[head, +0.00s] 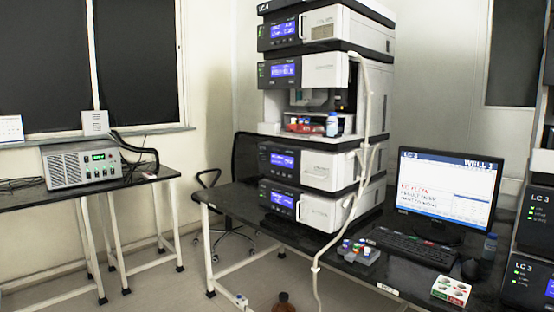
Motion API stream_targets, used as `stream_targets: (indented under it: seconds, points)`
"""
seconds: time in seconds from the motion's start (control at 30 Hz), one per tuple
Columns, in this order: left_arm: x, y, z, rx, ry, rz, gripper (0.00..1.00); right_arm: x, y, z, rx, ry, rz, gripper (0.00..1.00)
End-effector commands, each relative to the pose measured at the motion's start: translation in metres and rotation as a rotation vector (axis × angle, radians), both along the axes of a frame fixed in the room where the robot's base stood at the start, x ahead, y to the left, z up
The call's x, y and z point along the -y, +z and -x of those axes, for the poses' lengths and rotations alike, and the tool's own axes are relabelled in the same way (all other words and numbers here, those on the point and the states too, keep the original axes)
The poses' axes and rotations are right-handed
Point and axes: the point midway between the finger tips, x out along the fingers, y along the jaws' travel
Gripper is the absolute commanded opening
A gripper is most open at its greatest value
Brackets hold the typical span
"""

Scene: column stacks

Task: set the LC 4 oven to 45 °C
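The tall white and dark instrument stack (318,120) stands on the black bench in the middle of the head view, and its top edge carries a label reading LC 4. Its modules have blue displays: an upper one (284,30), one below it (284,70), and two lower ones (282,160) and (283,199). The display text is too small to read, and I cannot tell which module is the oven. An open bay in the stack holds a red item (304,127) and a blue-capped bottle (332,124). Neither of my grippers is in view.
A monitor (448,185) showing LC 3 and red text stands right of the stack, with a keyboard (412,247) before it. A vial rack (359,252) is near the bench's front edge. A pale tube (366,140) hangs down the stack. A chair (226,200) stands behind the bench.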

Motion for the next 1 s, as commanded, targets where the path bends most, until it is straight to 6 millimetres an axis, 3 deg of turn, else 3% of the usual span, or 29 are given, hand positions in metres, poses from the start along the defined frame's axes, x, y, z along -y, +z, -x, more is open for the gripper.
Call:
stream_targets:
  seconds: [0.03, 0.17, 1.0]
  points:
    - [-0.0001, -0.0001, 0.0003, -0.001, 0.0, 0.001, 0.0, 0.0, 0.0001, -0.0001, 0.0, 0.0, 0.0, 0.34]
    - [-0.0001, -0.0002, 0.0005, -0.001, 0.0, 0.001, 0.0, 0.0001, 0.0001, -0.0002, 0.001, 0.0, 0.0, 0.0]
    - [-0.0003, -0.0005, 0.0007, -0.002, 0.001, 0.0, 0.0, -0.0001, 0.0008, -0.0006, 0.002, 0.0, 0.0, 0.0]
